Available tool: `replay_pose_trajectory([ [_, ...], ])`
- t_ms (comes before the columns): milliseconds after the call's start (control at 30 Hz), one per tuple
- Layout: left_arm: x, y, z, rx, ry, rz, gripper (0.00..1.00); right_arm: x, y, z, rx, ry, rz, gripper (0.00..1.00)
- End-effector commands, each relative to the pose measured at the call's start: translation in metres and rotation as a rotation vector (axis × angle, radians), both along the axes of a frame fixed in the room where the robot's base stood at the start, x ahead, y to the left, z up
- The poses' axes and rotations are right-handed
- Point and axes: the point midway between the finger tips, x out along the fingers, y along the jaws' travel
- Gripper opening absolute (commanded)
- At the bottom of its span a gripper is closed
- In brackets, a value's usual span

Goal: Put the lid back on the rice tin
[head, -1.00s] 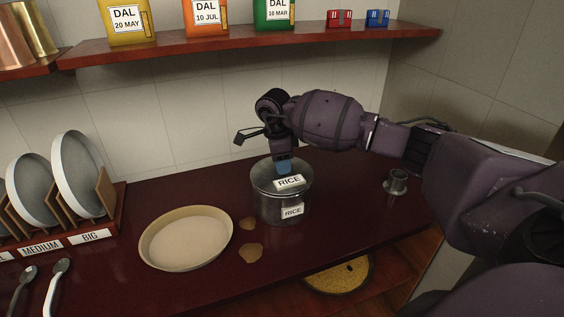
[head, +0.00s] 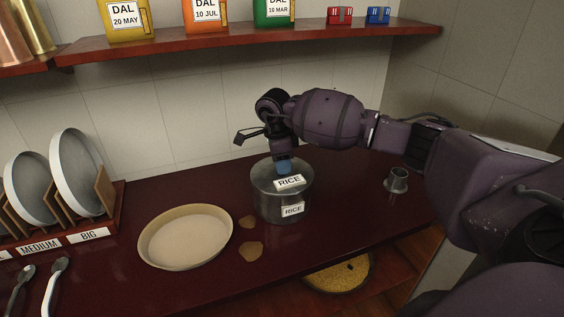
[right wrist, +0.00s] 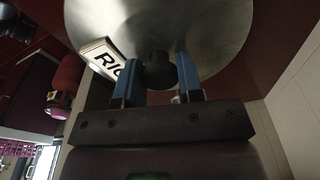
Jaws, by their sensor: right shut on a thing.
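The rice tin (head: 268,207) is a grey metal cylinder with a RICE label, upright on the dark red counter. Its grey lid (head: 266,180), with a RICE label of its own, lies over the tin's mouth and looks about level. Whether it is fully seated cannot be told. My right gripper (head: 284,168) points down at the lid's middle. In the right wrist view its blue fingers (right wrist: 158,75) are shut on the lid's dark knob (right wrist: 158,68), with the lid's round metal top (right wrist: 165,25) beyond. My left gripper is not in view.
A shallow beige bowl (head: 186,237) stands left of the tin, with brown patches (head: 250,252) between. A plate rack (head: 110,192) and spoons (head: 55,285) are at left. A shelf (head: 230,42) with DAL packs runs above.

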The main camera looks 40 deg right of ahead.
Motion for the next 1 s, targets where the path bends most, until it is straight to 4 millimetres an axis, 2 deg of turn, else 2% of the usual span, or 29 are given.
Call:
replay_pose_trajectory([
  [100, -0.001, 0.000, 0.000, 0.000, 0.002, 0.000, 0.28, 0.000, 0.000, 0.001, 0.000, -0.001, 0.000, 0.06],
  [133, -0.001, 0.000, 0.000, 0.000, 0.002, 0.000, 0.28, 0.000, 0.000, 0.001, 0.000, -0.001, 0.000, 0.36],
  [300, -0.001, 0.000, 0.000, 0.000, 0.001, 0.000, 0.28, 0.000, 0.000, 0.001, 0.000, -0.001, 0.000, 0.62],
  [333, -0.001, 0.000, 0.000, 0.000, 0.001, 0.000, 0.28, 0.000, 0.000, 0.001, 0.000, -0.001, 0.000, 0.64],
  [667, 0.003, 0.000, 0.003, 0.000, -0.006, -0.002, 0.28, 0.000, 0.000, 0.002, 0.001, 0.000, 0.000, 0.64],
  [1000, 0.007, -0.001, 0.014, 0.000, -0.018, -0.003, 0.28, 0.000, 0.000, 0.021, 0.000, -0.002, -0.001, 0.64],
])
